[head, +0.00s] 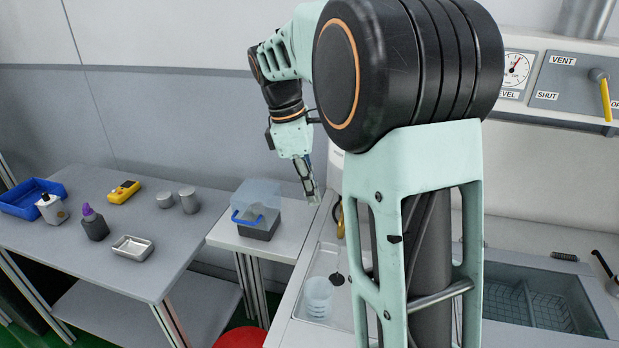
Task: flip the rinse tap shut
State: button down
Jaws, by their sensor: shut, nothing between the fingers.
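I cannot make out a tap marked as the rinse tap; my own arm covers much of the middle of the head view. A lever with a yellow handle (606,98) hangs down on a grey panel (565,82) marked VENT and SHUT at the upper right. A dark-handled item (603,264), cut by the right edge, stands beside the sink (540,296). My gripper (312,197) is shut and empty, pointing down over the pale counter near the lidded box, well left of the panel and the sink.
A clear-lidded box with a blue handle (256,212) stands on a small table. A grey table (100,265) at left holds a blue tray (30,197), bottles, a yellow device (124,192) and metal cups. A clear cup (318,292) stands on the counter. A gauge (516,68) sits at upper right.

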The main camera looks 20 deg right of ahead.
jog(key=shift+s+d+f, duration=0.3)
jog(key=shift+d+f, duration=0.25)
jog(key=shift+d, duration=0.2)
jog(key=shift+s+d+f, duration=0.3)
jog(key=shift+d+f, duration=0.25)
jog(key=shift+d, duration=0.2)
jog(key=shift+s+d+f, duration=0.3)
jog(key=shift+d+f, duration=0.25)
jog(key=shift+d, duration=0.2)
